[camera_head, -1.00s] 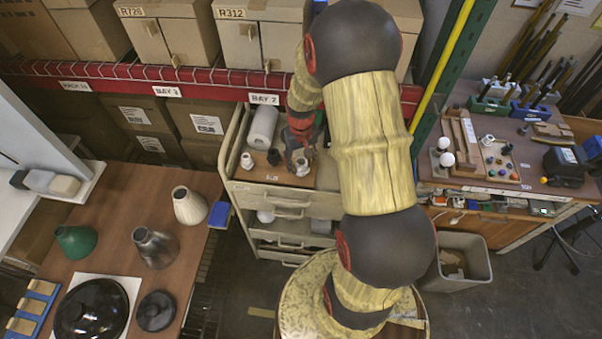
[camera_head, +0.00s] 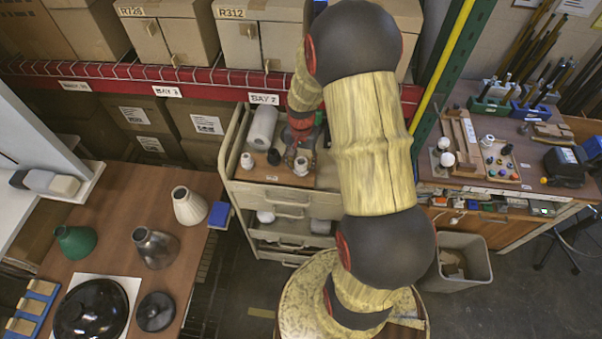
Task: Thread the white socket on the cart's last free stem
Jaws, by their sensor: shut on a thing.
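The cart (camera_head: 236,177) stands in the middle, with a brown board (camera_head: 262,174) on its top. My gripper (camera_head: 300,157) is low over the right side of the board, shut on a white socket (camera_head: 301,168). The socket is upright; whether it is around a stem cannot be told, as any stem there is hidden by the socket and my gripper. Another white socket (camera_head: 247,161) stands at the left of the board. A black socket (camera_head: 274,157) stands between the two white ones. My fingertips are small and partly blend with the parts behind.
A white roll (camera_head: 262,126) lies at the back of the cart top. The red shelf beam (camera_head: 200,80) runs close behind the cart. A table with vase-like shades (camera_head: 189,206) is at the left, a cluttered workbench (camera_head: 480,176) at the right. A grey bin (camera_head: 462,285) stands on the floor.

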